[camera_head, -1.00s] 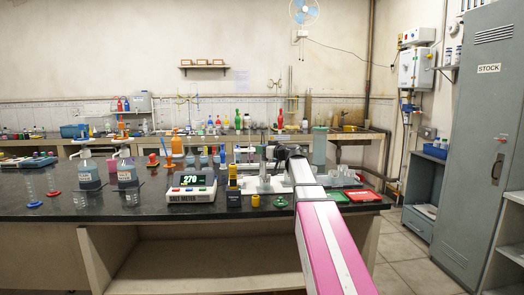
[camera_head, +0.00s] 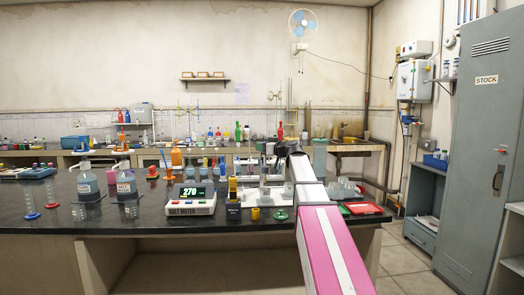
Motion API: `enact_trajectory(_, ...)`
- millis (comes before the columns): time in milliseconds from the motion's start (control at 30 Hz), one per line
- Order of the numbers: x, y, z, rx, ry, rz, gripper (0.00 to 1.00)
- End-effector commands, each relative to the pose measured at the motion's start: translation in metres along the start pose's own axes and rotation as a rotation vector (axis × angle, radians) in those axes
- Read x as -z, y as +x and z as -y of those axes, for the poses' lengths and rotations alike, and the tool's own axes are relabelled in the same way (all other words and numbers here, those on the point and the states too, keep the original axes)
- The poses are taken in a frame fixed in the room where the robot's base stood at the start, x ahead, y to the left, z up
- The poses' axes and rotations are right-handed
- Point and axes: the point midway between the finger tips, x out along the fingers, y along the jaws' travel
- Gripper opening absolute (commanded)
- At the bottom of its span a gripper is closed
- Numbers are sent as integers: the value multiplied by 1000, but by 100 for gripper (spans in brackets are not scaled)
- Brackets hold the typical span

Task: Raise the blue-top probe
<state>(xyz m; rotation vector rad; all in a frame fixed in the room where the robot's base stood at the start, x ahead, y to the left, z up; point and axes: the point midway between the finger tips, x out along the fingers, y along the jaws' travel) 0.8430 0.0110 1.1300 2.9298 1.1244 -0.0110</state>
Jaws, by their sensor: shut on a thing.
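Below the jaws is a pale stand base with glassware (camera_head: 264,190). A salt meter (camera_head: 191,203) reading 270 stands to its left. Between them is a dark holder with a yellow top (camera_head: 233,208).
A yellow cup (camera_head: 255,214) and green ring (camera_head: 281,214) lie near the front edge. A red tray (camera_head: 364,208) is right of my arm.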

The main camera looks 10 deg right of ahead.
Motion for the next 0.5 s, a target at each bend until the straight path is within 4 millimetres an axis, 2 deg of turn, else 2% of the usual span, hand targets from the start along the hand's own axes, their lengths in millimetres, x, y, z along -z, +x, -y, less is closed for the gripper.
enact_trajectory(67,6,1,-1,-3,3,-13,0)
enact_trajectory(100,6,1,-1,-3,3,-14,29)
enact_trajectory(167,6,1,-1,-2,3,-13,49)
enact_trajectory(200,6,1,-1,-2,3,-12,52)
enact_trajectory(500,4,-2,-1,-2,2,-9,52)
